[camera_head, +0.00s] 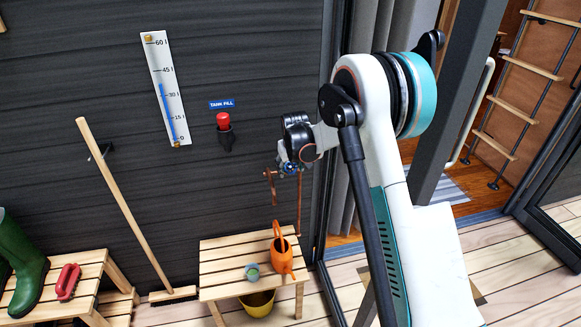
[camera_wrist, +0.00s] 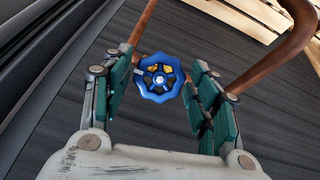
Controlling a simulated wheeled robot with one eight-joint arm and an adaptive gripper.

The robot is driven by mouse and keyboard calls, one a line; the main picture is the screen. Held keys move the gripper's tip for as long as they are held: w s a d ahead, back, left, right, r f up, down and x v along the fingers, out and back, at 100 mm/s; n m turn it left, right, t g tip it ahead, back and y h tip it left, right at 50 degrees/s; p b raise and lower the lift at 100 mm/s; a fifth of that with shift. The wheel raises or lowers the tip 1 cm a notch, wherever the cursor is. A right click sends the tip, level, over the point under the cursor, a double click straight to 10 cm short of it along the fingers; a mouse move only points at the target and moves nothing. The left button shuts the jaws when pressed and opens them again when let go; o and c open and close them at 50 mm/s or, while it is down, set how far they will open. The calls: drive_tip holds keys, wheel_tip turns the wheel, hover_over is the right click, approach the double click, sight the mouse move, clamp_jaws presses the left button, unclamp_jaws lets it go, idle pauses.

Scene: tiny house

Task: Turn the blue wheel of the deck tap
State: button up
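The blue wheel (camera_wrist: 148,88) of the deck tap is a scalloped handwheel with a pale centre nut. In the wrist view it sits between the two green-padded fingers of my gripper (camera_wrist: 160,90). The fingers are open, and a gap shows between the wheel and the right finger; the left finger is very close to its left rim, and I cannot tell if it touches. In the head view the wheel (camera_head: 291,167) is small and partly covered by my gripper (camera_head: 287,158), which is at the tap on the dark wall. Copper pipe (camera_head: 299,205) runs down from the tap.
A slatted wooden bench (camera_head: 222,291) below the tap holds an orange watering can (camera_head: 281,256) and a small cup (camera_head: 252,272). A yellow bucket (camera_head: 258,303) is under it. A broom (camera_head: 125,205) leans at the left. A red-topped Tank Fill device (camera_head: 224,130) is on the wall.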

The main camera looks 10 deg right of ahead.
drive_tip(key=c, duration=0.5)
drive_tip(key=shift+o, duration=0.2)
drive_tip(key=shift+n, duration=0.3)
drive_tip(key=n+h, duration=0.1)
drive_tip(key=n, duration=0.2)
drive_tip(key=shift+a, duration=0.1)
drive_tip(key=shift+n+t+h, duration=0.3)
drive_tip(key=shift+n, duration=1.2)
drive_tip(key=o, duration=1.1)
drive_tip(key=shift+c, duration=0.2)
